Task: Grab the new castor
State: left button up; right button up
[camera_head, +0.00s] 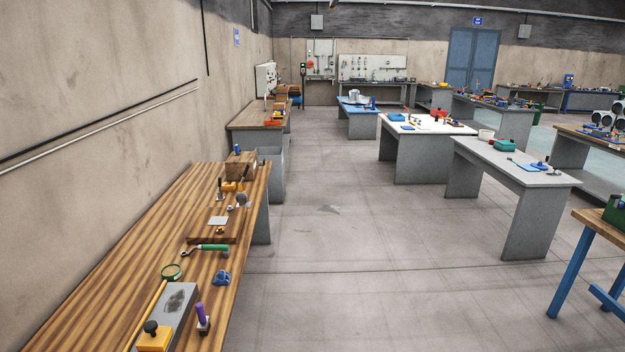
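Neither of my grippers shows in the head view. I cannot clearly make out a castor. A small grey rounded item (242,199) on the striped wooden bench (130,235) at the left might be one, but it is too small to tell. Nothing is seen touching either item.
The wooden bench holds a green-handled tool (213,248), a blue item (221,278), a purple-handled item (202,318) and a grey plate with a yellow block (155,338). A white table (430,129) stands farther back. The grey floor (350,230) between is clear.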

aim_at(241, 197)
jog(key=i, duration=2.25)
